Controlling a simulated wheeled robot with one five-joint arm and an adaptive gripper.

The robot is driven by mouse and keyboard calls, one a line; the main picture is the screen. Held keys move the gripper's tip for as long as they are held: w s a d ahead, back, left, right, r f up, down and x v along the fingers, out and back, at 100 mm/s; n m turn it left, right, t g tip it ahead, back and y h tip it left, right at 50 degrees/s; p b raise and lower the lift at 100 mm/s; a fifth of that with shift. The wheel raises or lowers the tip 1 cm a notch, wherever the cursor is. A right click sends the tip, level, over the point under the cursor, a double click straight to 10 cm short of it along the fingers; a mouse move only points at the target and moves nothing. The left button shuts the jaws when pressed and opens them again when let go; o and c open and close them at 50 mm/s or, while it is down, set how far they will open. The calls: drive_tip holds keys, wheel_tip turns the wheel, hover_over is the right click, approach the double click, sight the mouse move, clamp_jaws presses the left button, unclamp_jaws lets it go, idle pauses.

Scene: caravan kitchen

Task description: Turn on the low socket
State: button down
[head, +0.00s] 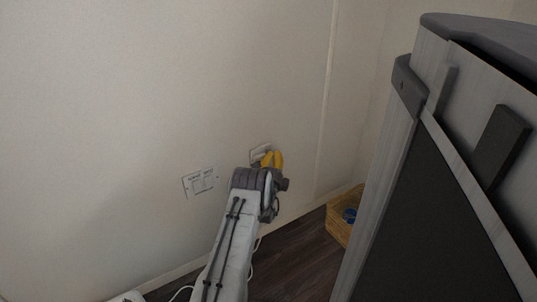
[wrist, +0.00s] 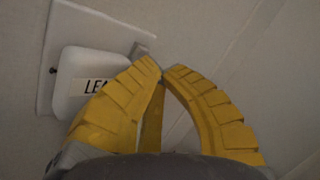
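A white wall socket (head: 261,150) is on the cream wall in the head view, partly hidden behind my gripper (head: 272,158). In the wrist view the socket plate (wrist: 102,30) is at upper left. A white plug-like block (wrist: 85,75) sits on it, with a label that starts "LEA" and runs behind a finger. A small grey piece, perhaps the switch (wrist: 141,48), is at the plate's right side, just beyond my fingertips. My gripper's yellow fingers (wrist: 162,68) meet at the tips with nothing seen between them. I cannot tell whether they touch the switch.
A second, double wall plate (head: 201,182) is left of my gripper. A grey cabinet-like unit (head: 440,200) stands close on the right. A white cable runs along the floor.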

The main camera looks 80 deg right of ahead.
drive_tip(key=shift+a+f, duration=0.1)
drive_tip(key=shift+s+a, duration=0.2)
drive_tip(key=shift+a, duration=0.15)
idle(0.5)
drive_tip(key=shift+a, duration=0.1)
